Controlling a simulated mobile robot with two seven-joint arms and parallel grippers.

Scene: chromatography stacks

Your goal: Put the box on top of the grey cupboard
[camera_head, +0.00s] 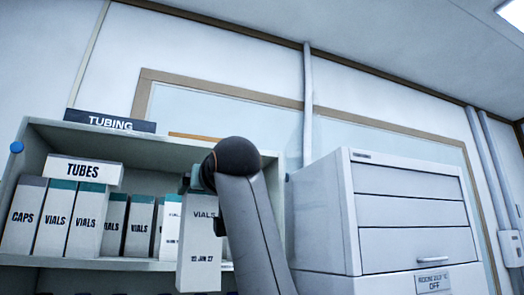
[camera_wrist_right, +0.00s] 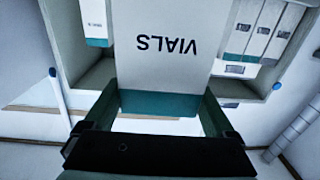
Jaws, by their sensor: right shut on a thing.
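A white box marked VIALS (camera_head: 200,250) hangs upright in front of the shelf unit. In the right wrist view the box (camera_wrist_right: 163,60) shows its teal end, with its lettering upside down. My right gripper (camera_head: 194,182) is shut on the top end of the box; its fingers (camera_wrist_right: 160,104) lie on either side of the teal end. My dark wrist and grey forearm hide part of the box's right side. The pale grey cupboard (camera_head: 325,222) with several drawer fronts stands to the right of the box. Its top surface is not visible from this low angle. My left gripper is not in view.
An open shelf unit (camera_head: 52,131) holds several VIALS boxes (camera_head: 86,222), a CAPS box (camera_head: 22,216) and a TUBES box (camera_head: 84,172). A TUBING sign (camera_head: 110,121) stands on its top. The space above the cupboard, before the window wall, looks clear.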

